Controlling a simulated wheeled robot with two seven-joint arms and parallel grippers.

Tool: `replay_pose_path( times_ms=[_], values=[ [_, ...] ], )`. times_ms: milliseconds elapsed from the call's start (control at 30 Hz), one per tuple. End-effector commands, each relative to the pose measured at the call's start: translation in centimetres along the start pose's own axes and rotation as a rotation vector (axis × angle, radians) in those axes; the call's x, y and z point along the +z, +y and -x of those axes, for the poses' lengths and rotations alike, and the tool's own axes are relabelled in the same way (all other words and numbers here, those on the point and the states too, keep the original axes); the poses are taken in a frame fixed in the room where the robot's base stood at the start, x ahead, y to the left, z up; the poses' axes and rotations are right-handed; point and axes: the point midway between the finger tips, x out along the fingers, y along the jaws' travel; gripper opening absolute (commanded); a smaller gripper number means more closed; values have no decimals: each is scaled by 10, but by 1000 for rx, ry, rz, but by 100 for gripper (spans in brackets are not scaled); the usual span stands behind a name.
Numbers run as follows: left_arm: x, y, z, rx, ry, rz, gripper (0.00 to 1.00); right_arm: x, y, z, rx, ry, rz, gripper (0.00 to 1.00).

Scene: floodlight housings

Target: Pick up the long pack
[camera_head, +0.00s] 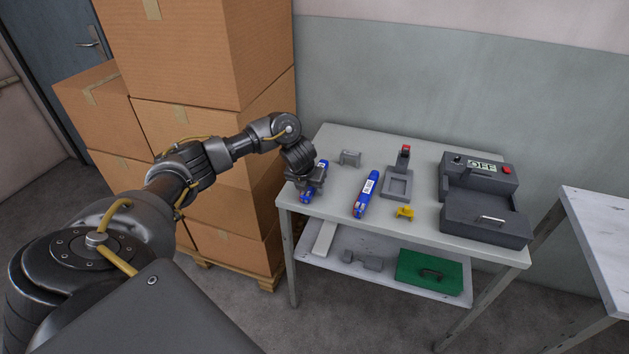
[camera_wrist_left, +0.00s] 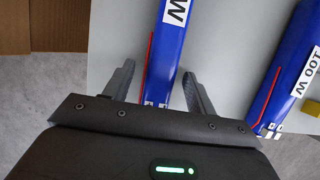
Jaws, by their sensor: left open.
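Two blue packs with white labels lie on the grey table. The left blue pack (camera_head: 306,196) is partly hidden under my left gripper (camera_head: 308,187). The other blue pack (camera_head: 364,198) lies to its right, near the table's middle. In the left wrist view the left blue pack (camera_wrist_left: 168,52) runs between the two spread fingers of my left gripper (camera_wrist_left: 158,84), with a gap visible at the right finger. The other blue pack (camera_wrist_left: 290,70), marked "100 W", lies at the right. I cannot tell which pack is longer, as the left one is partly covered. My right gripper does not show.
The table (camera_head: 330,217) also carries a grey bracket (camera_head: 350,158), a grey fixture with a red top (camera_head: 398,180), a yellow part (camera_head: 405,212) and a dark tester box (camera_head: 484,205). A green case (camera_head: 430,272) lies on the lower shelf. Cardboard boxes (camera_head: 215,115) stand close left.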

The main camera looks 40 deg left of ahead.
Motion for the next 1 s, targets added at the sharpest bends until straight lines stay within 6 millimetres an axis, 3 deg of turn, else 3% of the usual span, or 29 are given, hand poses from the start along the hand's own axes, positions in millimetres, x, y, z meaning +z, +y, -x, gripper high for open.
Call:
replay_pose_path(
  times_ms=[67, 433, 767, 1000],
  values=[
    [0, 0, 0, 0, 0, 0, 52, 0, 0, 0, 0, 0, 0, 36],
    [0, 0, 0, 0, 0, 0, 5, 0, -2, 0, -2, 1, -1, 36],
    [3, 0, 5, -2, -3, 2, 5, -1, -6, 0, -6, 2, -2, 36],
    [14, -1, 31, -3, -6, 0, 5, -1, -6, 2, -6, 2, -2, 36]
  ],
)
